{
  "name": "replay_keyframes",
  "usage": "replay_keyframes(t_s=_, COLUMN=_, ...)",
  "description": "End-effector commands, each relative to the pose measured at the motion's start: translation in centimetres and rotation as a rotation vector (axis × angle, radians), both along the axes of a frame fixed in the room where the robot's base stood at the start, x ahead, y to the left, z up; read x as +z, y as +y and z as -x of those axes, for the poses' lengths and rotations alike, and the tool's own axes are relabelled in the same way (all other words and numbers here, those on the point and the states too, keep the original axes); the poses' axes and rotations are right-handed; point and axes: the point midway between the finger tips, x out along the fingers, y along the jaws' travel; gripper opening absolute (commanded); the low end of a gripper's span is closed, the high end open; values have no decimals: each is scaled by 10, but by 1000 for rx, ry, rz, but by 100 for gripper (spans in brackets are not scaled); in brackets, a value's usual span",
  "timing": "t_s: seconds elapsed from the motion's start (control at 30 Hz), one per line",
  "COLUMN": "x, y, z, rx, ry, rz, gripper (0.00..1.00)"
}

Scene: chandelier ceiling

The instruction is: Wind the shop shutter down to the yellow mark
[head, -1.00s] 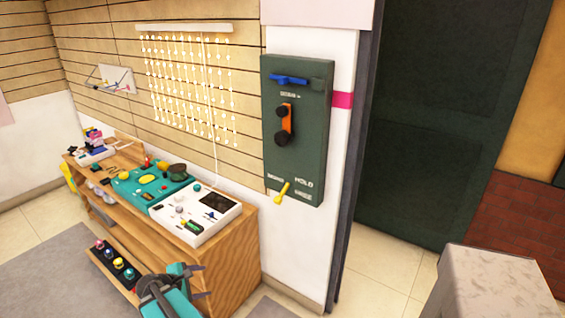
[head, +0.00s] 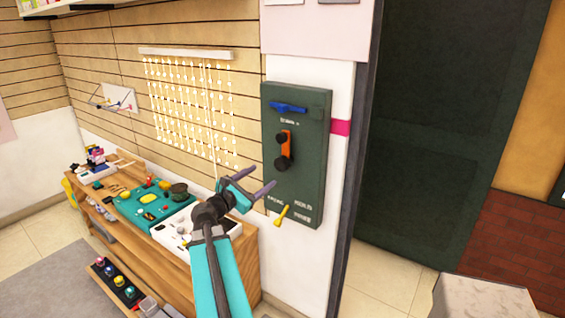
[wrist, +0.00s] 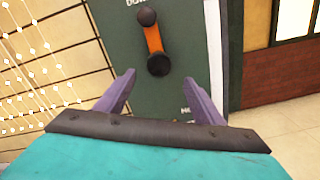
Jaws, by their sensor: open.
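A dark green control box (head: 309,165) is fixed to the white wall strip beside the doorway. It carries a blue lever (head: 288,107) at the top, an orange crank with black knobs (head: 285,150) in the middle and a yellow lever (head: 282,214) at the lower left. My gripper (head: 257,186) is open and empty, in front of the box's left side and below the crank. In the wrist view the crank (wrist: 154,42) shows beyond and between my open fingers (wrist: 157,92), apart from them. No yellow mark is clearly visible.
A wooden bench (head: 120,222) with teal and white trays stands at the left, below a hanging string of lights (head: 190,110). A dark green panel (head: 440,130) fills the doorway at right. A pale block (head: 483,298) stands at the lower right.

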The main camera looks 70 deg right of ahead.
Motion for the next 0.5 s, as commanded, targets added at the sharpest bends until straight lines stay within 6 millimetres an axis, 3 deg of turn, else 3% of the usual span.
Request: replay_keyframes(t_s=0.5, x=-1, y=-9, z=1, rx=-1, ry=-4, rz=-2, gripper=62)
